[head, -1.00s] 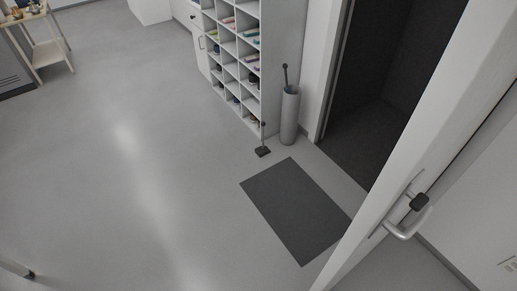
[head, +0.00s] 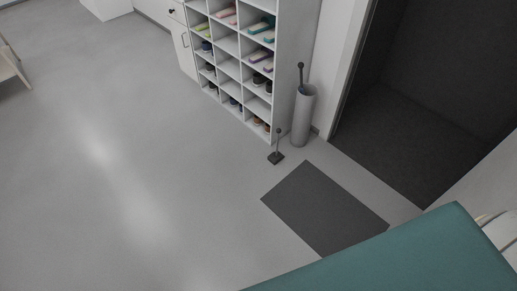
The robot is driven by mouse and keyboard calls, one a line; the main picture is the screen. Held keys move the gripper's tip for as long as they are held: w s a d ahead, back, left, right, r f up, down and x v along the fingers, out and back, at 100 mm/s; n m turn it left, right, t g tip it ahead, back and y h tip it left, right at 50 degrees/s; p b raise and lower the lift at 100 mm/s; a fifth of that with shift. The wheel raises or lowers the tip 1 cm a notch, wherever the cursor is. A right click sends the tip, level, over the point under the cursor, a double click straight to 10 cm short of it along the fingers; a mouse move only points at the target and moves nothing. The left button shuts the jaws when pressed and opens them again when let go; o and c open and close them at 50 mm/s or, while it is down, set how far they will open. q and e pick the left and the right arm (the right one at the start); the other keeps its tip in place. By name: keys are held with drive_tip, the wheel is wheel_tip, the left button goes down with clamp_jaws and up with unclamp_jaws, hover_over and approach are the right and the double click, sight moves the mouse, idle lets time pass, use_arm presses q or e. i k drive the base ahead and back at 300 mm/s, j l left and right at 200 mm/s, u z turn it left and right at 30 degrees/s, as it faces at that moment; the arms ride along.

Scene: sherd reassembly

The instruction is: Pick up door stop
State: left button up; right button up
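The door stop (head: 276,157) appears to be the small dark wedge-like block with a thin upright rod and dark knob. It stands on the grey floor beside the front corner of the shelf and just beyond the dark mat. Neither of my grippers shows in the head view, and nothing touches the door stop.
A dark mat (head: 318,205) lies before the dark doorway (head: 410,120). A grey cylindrical holder (head: 303,118) with a rod in it stands by the cubby shelf (head: 233,50). A large teal surface (head: 400,258), unclear what, blocks the lower right. The floor at left is open.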

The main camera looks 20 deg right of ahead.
sight(276, 157)
drive_tip(key=i+l+u, duration=0.2)
drive_tip(key=i, duration=0.25)
drive_tip(key=i+l+u, duration=0.15)
drive_tip(key=i+l, duration=0.3)
